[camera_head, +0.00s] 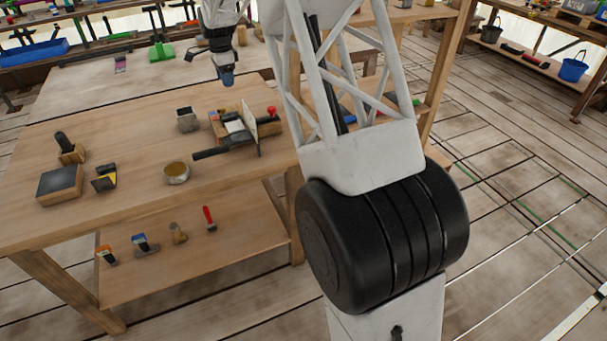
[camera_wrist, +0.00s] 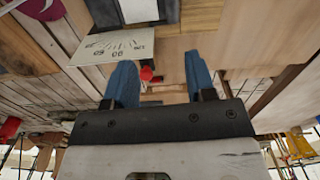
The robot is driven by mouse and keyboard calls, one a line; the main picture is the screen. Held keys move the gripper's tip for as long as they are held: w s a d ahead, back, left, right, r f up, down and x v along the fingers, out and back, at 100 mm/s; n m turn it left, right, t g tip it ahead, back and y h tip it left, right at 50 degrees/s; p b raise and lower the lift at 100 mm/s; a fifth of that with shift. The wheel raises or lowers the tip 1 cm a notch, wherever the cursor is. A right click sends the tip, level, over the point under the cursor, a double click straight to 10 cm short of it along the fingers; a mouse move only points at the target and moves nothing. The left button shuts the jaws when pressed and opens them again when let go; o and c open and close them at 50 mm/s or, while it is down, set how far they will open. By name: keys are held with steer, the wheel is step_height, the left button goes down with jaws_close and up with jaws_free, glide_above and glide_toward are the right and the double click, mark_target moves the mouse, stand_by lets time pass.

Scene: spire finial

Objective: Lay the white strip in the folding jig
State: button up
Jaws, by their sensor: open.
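The folding jig (camera_head: 222,134) stands on the workbench, with an upright pale plate, a red knob and a black handle. In the wrist view its plate (camera_wrist: 112,47) bears angle marks. A white flat piece, apparently the white strip (camera_head: 234,126), lies at the jig's dark bed; it also shows at the top of the wrist view (camera_wrist: 138,10), cut off by the frame. I cannot tell how well it is seated. My gripper (camera_head: 227,80) is above the bench, behind the jig in the head view. Its blue fingers (camera_wrist: 160,80) are apart with nothing between them.
On the workbench (camera_head: 120,135) are a grey metal container (camera_head: 187,119), a round tin (camera_head: 176,172), a dark-topped block (camera_head: 60,184) and a black-and-yellow item (camera_head: 104,178). Hand tools lie on the lower shelf (camera_head: 195,260).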

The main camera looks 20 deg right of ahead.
steer(key=s+r+n, duration=0.3)
steer(key=s+r, duration=0.2)
steer(key=s, duration=0.6)
steer(key=s+r+n+t, duration=0.1)
steer(key=s+r+n, duration=0.25)
steer(key=s, duration=0.75)
steer(key=s+r+n, duration=0.2)
steer(key=s+r, duration=0.3)
steer(key=s, duration=0.6)
steer(key=s+f+n, duration=0.2)
steer(key=s+n, duration=0.2)
steer(key=s, duration=1.1)
steer(key=s+f+n+t, duration=0.1)
steer(key=s+f+n, duration=0.2)
steer(key=s, duration=1.2)
steer(key=shift+f+n+t, duration=0.2)
steer(key=shift+n+t, duration=0.1)
steer(key=shift+n, duration=0.45)
